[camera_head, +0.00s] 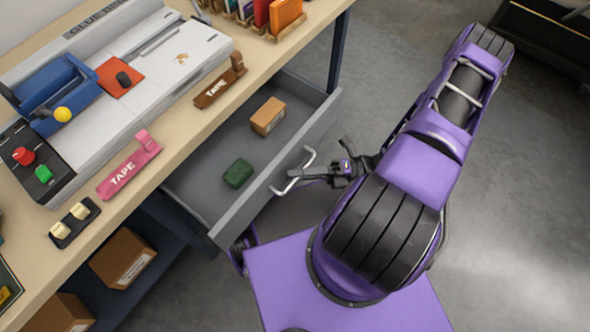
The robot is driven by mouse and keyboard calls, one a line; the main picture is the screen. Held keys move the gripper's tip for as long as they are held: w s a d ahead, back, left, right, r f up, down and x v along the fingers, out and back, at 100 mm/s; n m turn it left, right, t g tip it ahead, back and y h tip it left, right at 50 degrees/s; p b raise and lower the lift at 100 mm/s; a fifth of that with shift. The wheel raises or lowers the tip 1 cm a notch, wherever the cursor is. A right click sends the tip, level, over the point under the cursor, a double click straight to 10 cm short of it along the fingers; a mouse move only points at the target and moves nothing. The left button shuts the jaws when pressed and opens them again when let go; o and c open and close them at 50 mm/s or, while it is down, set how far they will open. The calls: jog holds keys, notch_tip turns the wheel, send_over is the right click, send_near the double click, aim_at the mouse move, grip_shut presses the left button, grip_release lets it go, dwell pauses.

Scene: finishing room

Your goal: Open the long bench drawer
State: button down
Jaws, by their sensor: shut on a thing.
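The long bench drawer (219,222) is pulled out from under the bench top, with its grey inside showing. A cardboard box (268,116) and a green block (238,173) lie in it. A pale bar handle (308,156) is on its front. My gripper (320,174) is at the handle and shut on it. The exact finger contact is small and partly hidden by the gripper's own body.
The wooden bench top (190,125) carries a glue binding machine (130,75), a pink tape holder (130,167) and a brown tape holder (221,84). Cardboard boxes (123,257) sit on the lower shelf. Grey floor (510,190) is clear at right.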

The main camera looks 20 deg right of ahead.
jog(key=c, duration=0.8)
grip_release()
jog(key=shift+c, duration=0.2)
jog(key=b+v, duration=0.2)
jog(key=v, duration=1.5)
jog(key=shift+d, duration=0.2)
jog(key=shift+s+r, duration=0.1)
